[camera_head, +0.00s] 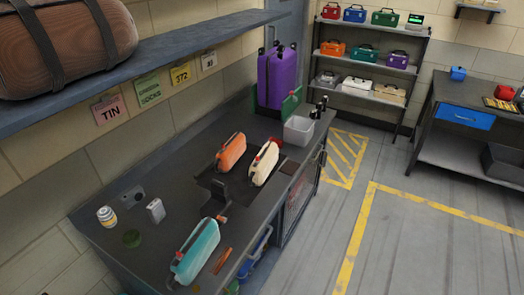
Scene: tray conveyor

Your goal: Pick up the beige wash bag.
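The beige wash bag (264,165) sits on the dark counter (165,240), on or beside a darker tray-like surface (240,190). It appears upright, and a small red item shows close to its far end. An orange wash bag (231,153) stands just to its left, with a narrow gap between them. A teal wash bag (197,252) stands nearer on the counter. Neither of my grippers is in view, and nothing touches the beige bag from above.
A purple suitcase (278,78) and a grey bin (298,130) stand at the counter's far end. A shelf (150,55) with a brown striped bag (62,45) overhangs the left. A can (106,217) stands at the near left. Open floor (430,235) lies right.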

